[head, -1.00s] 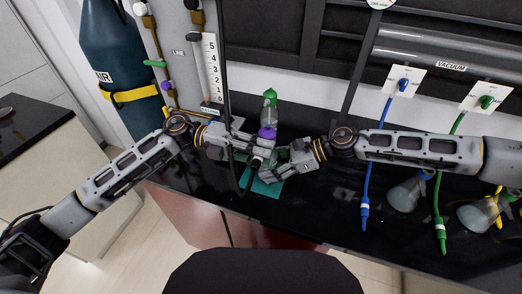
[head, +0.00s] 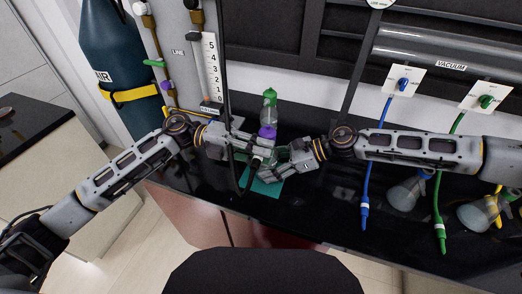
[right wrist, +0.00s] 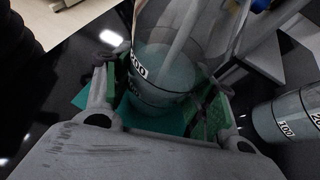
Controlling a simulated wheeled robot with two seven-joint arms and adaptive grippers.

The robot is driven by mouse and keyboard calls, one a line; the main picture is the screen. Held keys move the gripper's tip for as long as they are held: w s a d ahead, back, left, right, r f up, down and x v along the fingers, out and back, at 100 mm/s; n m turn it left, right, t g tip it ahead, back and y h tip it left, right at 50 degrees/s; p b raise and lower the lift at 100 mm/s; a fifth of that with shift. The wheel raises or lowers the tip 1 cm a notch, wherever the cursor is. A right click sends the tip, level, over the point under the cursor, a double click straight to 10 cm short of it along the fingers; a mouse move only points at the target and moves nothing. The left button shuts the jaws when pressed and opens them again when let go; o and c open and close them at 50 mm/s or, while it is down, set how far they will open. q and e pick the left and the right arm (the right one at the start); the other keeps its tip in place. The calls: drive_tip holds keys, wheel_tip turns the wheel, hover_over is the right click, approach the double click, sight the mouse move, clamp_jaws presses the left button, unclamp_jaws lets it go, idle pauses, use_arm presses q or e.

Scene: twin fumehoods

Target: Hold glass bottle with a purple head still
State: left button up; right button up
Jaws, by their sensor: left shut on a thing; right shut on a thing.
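The glass bottle's purple head (head: 267,131) shows in the head view between my two grippers, with most of its body hidden behind them. In the right wrist view the clear bottle (right wrist: 165,75), with black-and-white volume marks, stands between the green-padded fingers of my right gripper (right wrist: 165,100). My right gripper (head: 281,166) is shut on the bottle's body. My left gripper (head: 258,150) is beside the bottle, just below the purple head.
A green-topped bottle (head: 270,103) stands just behind. A teal mat (head: 266,188) lies under the grippers on the black bench. Blue (head: 365,190) and green hoses (head: 437,205) hang at right, near flasks (head: 405,193). An air cylinder (head: 118,60) stands at left.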

use_arm(q)
drive_tip(key=shift+w+d, duration=0.1)
drive_tip(key=shift+w, duration=0.25)
drive_tip(key=shift+s, duration=0.6)
idle(1.1)
drive_tip(key=shift+r+t, duration=0.1)
drive_tip(key=shift+t, duration=0.2)
idle(0.9)
drive_tip(key=shift+w, duration=0.75)
idle(2.0)
drive_tip(key=shift+s, duration=0.5)
idle(0.3)
drive_tip(key=shift+w, duration=0.3)
idle(0.9)
